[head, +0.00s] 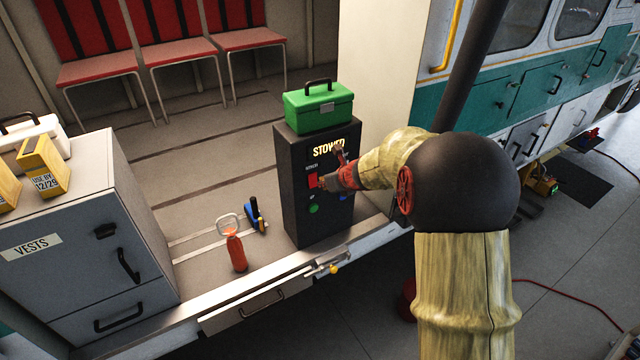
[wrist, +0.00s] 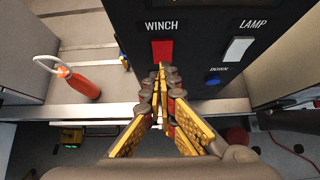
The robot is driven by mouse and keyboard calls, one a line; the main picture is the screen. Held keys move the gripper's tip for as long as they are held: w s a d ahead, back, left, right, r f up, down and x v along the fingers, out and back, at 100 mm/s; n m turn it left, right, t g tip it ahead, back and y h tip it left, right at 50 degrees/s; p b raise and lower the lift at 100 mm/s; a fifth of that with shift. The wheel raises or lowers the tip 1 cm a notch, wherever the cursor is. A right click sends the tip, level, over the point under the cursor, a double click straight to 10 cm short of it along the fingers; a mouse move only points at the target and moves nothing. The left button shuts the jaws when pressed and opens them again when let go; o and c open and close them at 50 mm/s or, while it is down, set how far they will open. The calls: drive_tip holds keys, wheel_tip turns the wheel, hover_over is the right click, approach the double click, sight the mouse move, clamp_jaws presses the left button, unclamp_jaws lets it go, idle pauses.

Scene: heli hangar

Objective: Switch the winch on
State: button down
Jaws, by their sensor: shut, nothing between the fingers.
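The dark control box (head: 292,165) stands upright at the cabin's edge, with a lit "STOWED" sign on its upper front. The red winch switch (wrist: 162,50) sits under the "WINCH" label in the wrist view; it also shows in the head view (head: 312,180). My gripper (wrist: 162,68) is shut and empty. Its fingertips overlap the lower end of the red switch in the wrist view; I cannot tell whether they touch it. In the head view my gripper is right at the box's front.
A white lamp switch (wrist: 238,50) and a blue "DOWN" button (wrist: 213,80) are to the right. A green button (head: 313,209) is lower on the box. A green case (head: 318,108) rests on top. A red bottle (head: 236,250) stands to the left on the floor.

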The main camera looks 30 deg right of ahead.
drive_tip(key=w+r+v, duration=0.1)
drive_tip(key=v, duration=0.8)
drive_tip(key=shift+r+p, duration=0.4)
drive_tip(key=shift+p, duration=0.05)
